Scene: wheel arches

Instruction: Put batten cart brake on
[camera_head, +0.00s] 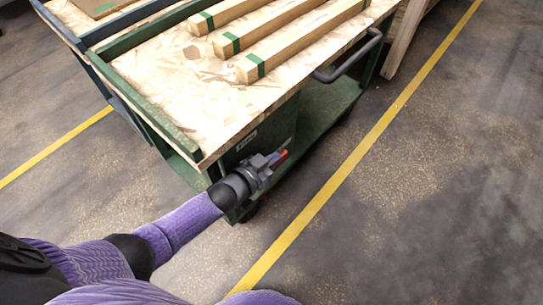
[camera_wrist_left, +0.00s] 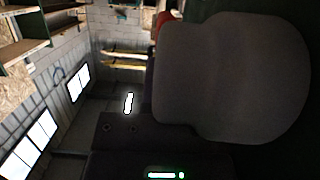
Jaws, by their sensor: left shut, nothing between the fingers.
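The batten cart (camera_head: 215,105) is green with a chipboard top, and several battens (camera_head: 290,45) with green-banded ends lie on it. My left gripper (camera_head: 276,160) is at the cart's near end, below the top, and is shut with nothing held. A small red-orange piece (camera_head: 282,155), possibly the brake lever, shows right at its fingertips; I cannot tell whether they touch. In the left wrist view a red piece (camera_wrist_left: 163,20) shows at the top, partly hidden by a large grey rounded shape (camera_wrist_left: 235,80). My right gripper is not in view.
A black handle (camera_head: 350,58) sticks out from the cart's right side. A blue-framed cart (camera_head: 75,40) stands close on the left. Yellow floor lines (camera_head: 355,155) run on both sides. The floor at right is clear apart from scattered chips.

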